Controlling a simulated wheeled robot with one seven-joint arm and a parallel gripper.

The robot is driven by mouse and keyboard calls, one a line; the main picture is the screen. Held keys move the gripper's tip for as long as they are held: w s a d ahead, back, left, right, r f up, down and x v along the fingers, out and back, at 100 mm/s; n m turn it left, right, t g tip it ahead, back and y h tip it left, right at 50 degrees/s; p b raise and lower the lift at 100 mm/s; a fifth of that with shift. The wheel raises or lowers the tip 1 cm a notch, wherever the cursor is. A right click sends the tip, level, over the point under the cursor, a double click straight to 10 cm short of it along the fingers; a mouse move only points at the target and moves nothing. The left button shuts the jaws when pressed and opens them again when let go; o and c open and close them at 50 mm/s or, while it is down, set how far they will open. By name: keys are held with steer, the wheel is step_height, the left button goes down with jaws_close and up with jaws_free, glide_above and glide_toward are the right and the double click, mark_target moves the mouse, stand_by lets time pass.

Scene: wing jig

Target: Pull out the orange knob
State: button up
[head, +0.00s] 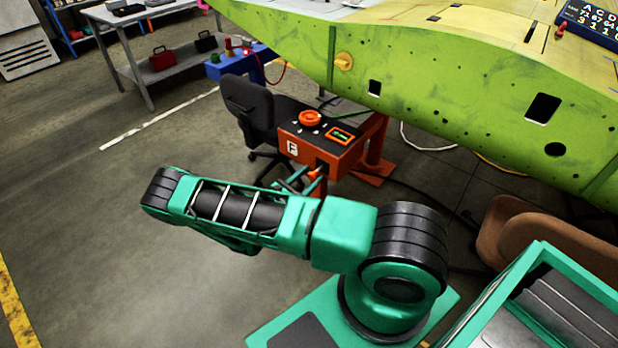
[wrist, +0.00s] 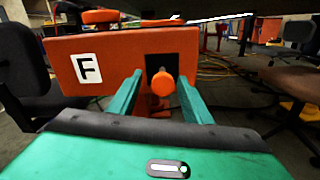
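The orange knob (wrist: 163,90) is round-ended and sticks out of a dark square recess in the front of an orange box (wrist: 120,58). In the head view the knob (head: 315,173) shows small at the lower right of the box (head: 301,149), near my fingers. My gripper (wrist: 160,85) is open, its two green fingers pointing at the box front. In the wrist view the knob appears between the fingers, with a gap on the left and the right finger close. I cannot tell whether the right finger touches it.
The green wing panel (head: 430,75) overhangs behind and right. Open floor (head: 90,200) lies left.

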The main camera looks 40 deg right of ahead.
steer(key=v, duration=1)
steer(key=shift+a, duration=0.4)
steer(key=shift+r, duration=0.1)
